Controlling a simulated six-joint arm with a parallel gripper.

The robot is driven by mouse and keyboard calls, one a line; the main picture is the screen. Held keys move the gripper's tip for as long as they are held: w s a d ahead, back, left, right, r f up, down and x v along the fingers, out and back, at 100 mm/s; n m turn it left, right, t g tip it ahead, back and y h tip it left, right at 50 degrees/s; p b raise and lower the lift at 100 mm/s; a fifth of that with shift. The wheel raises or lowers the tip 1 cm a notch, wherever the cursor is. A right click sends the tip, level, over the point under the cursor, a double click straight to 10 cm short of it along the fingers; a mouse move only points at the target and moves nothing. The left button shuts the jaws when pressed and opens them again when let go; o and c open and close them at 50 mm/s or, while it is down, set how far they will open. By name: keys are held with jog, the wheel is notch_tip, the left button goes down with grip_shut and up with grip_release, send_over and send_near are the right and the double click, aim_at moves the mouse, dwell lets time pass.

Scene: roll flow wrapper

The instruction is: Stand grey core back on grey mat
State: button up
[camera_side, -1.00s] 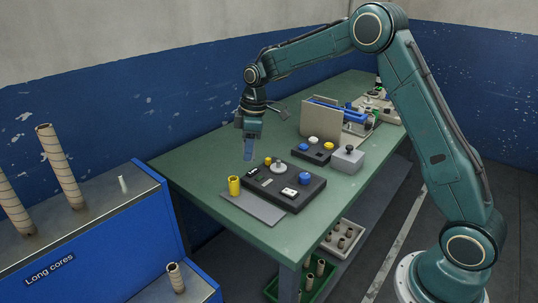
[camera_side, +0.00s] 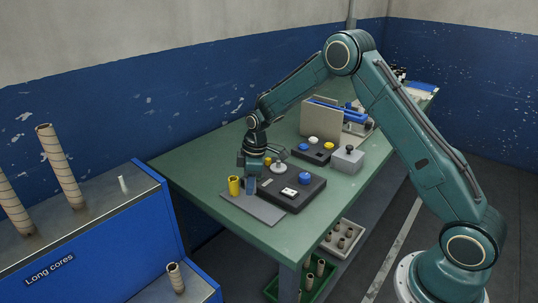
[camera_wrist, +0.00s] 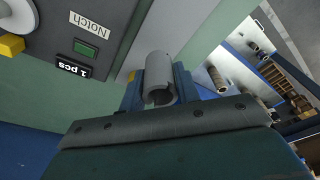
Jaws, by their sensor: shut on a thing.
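My gripper (camera_side: 251,190) is low at the front of the bench, over the grey mat (camera_side: 268,217). In the wrist view its blue fingertips (camera_wrist: 158,92) are shut on the grey core (camera_wrist: 158,68), a short hollow tube whose open end faces the camera. The core is largely hidden by the fingers in the side view, where it seems upright. I cannot tell whether its lower end touches the mat. A yellow core (camera_side: 234,186) stands upright on the mat, just left of my gripper.
A dark control box (camera_side: 300,200) with a blue knob (camera_side: 305,178) lies right beside the mat; its Notch label (camera_wrist: 84,22) shows in the wrist view. A grey box (camera_side: 347,159) and an upright beige panel (camera_side: 318,120) stand farther back. The bench's left side is clear.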

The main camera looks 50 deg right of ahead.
jog(key=shift+f, duration=2.05)
jog(key=shift+f, duration=0.1)
jog(key=o, duration=1)
jog(key=r, duration=0.7)
jog(key=s+d+r, duration=0.1)
jog(key=r, duration=0.3)
jog(key=shift+d, duration=0.1)
jog(key=shift+s+r, duration=0.15)
jog(key=shift+r, duration=0.45)
